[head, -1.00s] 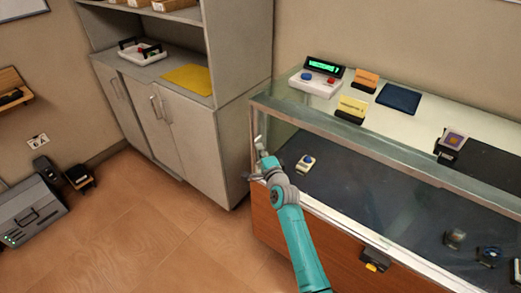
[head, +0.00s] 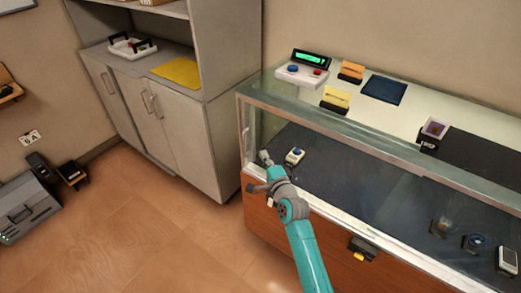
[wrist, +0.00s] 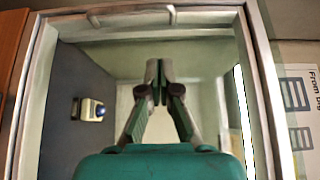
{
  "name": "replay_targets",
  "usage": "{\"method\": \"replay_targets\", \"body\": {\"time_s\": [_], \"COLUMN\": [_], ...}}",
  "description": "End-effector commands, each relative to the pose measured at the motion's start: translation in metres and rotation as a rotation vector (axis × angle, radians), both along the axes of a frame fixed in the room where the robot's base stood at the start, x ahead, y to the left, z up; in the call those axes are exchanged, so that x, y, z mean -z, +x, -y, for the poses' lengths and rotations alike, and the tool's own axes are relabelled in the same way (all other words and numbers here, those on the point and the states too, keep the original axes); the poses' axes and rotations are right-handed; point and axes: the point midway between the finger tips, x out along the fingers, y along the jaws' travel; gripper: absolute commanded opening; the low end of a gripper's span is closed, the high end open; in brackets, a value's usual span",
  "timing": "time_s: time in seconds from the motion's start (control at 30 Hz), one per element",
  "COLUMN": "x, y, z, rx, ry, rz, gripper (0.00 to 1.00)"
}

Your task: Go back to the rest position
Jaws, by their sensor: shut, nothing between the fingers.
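My gripper (wrist: 158,72) is shut with nothing between its fingers in the wrist view. In the head view my gripper (head: 265,158) is at the left end of the glass display case (head: 300,108), near its front opening. A small cream device with a blue button (head: 295,156) stands on the dark case floor just right of the gripper. It also shows in the wrist view (wrist: 87,108), left of the fingers and apart from them.
On the case top stand a white console with a green display (head: 302,75), a yellow card (head: 336,98), an orange card (head: 351,70) and a dark blue mat (head: 384,90). A grey cabinet (head: 190,140) stands left. The wooden floor (head: 130,225) before it is clear.

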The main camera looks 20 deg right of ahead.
Motion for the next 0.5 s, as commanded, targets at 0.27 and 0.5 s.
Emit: {"method": "replay_targets", "body": {"time_s": [0.27, 0.5], "x": [0.0, 0.001], "y": [-0.029, -0.034], "z": [0.001, 0.0], "rx": [0.001, 0.001], "ry": [-0.001, -0.002], "rz": [0.001, 0.0], "gripper": [0.0, 0.0]}}
